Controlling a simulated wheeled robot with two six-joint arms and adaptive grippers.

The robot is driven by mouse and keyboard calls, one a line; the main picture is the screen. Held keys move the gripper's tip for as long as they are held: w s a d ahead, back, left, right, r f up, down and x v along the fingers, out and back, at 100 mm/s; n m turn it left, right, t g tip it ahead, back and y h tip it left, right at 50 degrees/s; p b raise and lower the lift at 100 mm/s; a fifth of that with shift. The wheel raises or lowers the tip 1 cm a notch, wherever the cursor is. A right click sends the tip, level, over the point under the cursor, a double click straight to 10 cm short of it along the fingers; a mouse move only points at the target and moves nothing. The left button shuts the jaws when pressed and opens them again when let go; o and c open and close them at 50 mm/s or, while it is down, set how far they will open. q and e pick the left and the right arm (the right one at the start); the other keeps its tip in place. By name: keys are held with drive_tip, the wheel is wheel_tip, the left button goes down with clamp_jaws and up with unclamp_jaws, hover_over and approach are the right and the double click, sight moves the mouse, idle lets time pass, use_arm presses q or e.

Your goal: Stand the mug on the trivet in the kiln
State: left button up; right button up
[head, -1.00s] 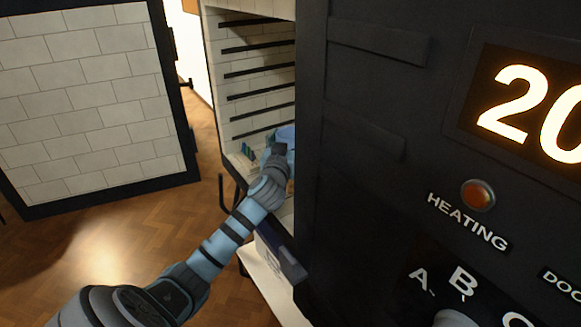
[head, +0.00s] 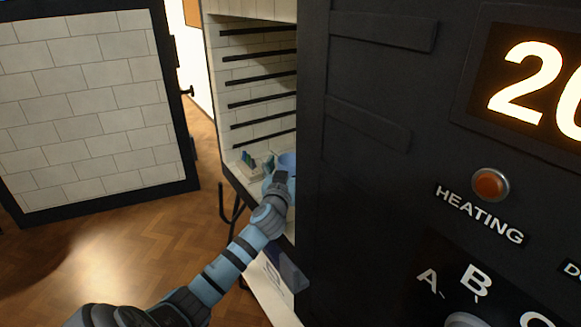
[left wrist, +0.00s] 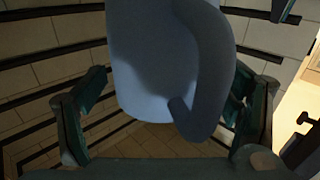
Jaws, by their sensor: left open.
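The light blue mug (head: 288,160) is inside the kiln (head: 213,98), partly hidden by my left gripper and the kiln's dark front. My left gripper (head: 279,172) reaches in at the mug. In the left wrist view the mug (left wrist: 150,72) fills the middle, its handle (left wrist: 222,75) on the right side. The two fingers of my left gripper (left wrist: 168,92) stand apart on either side of the mug, with gaps showing. I cannot make out the trivet or what is under the mug. My right gripper is not in view.
Small coloured cones (head: 249,160) stand in the kiln just left of my gripper. Dark rails (head: 258,78) line the kiln wall. The brick-lined kiln door (head: 85,110) stands open at left. The control panel (head: 440,150) blocks the right side.

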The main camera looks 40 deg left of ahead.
use_arm(q)
drive_tip(key=shift+r, duration=0.1)
drive_tip(key=p+v, duration=0.1)
drive_tip(key=v, duration=1.1)
drive_tip(key=shift+d+p, duration=0.1)
drive_tip(key=shift+p, duration=0.2)
